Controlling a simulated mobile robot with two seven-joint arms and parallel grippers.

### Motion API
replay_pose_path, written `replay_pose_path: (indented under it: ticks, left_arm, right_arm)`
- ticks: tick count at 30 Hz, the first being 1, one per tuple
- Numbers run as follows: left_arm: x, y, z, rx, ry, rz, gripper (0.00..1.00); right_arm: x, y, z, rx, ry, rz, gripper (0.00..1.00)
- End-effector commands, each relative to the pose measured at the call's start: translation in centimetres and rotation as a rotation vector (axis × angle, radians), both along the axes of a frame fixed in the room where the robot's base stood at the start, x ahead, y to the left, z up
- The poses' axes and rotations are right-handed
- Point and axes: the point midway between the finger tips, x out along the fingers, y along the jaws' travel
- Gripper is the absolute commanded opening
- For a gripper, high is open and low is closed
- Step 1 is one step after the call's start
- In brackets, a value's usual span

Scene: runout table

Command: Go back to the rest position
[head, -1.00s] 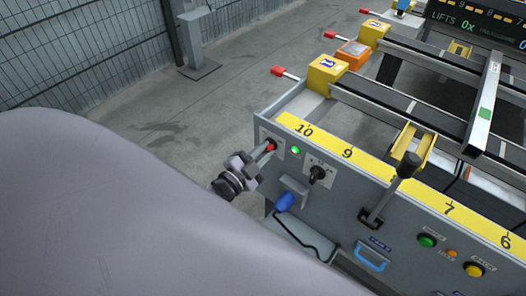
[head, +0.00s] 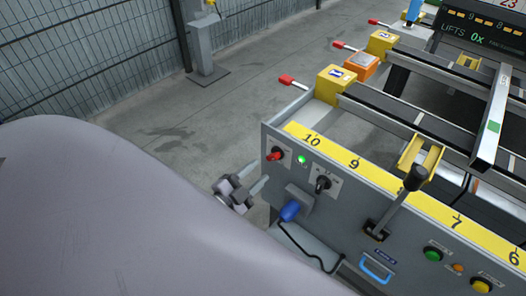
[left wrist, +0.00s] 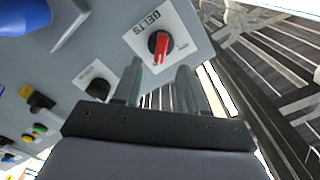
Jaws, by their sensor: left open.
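My left gripper (head: 256,178) is open and empty, a little left of and below the red rotary switch (head: 274,155) on the grey control panel (head: 330,222). In the left wrist view, the two fingers (left wrist: 160,75) stand apart with nothing between them. The red switch (left wrist: 159,43), on a white plate marked BELTS, lies beyond the fingertips, and a gap shows between them. A large grey link of my own arm fills the lower left of the head view. My right gripper is not in view.
A blue item (head: 290,210) and a black rotary knob (head: 322,184) stick out from the panel near the gripper. A black-knobbed lever (head: 415,178) stands farther right. A fence (head: 80,60) and a grey post (head: 200,45) stand behind; bare floor lies between.

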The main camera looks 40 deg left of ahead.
Motion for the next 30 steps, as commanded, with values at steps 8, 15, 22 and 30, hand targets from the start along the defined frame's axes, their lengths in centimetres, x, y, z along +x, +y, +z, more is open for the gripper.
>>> replay_pose_path:
  ticks: [8,15,22,30]
  left_arm:
    - [-1.1,0.1,0.0,0.000,-0.001,0.001,0.41]
    - [-1.1,0.1,0.1,0.000,-0.001,0.001,0.41]
    - [-1.1,0.1,0.1,-0.003,0.002,0.001,0.41]
    - [-4.0,-2.2,0.6,-0.238,0.212,0.057,0.41]
  right_arm:
    - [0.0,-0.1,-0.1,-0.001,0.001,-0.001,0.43]
    - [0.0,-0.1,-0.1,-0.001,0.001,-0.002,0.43]
    - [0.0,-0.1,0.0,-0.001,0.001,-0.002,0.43]
    - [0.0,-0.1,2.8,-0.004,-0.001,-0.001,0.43]
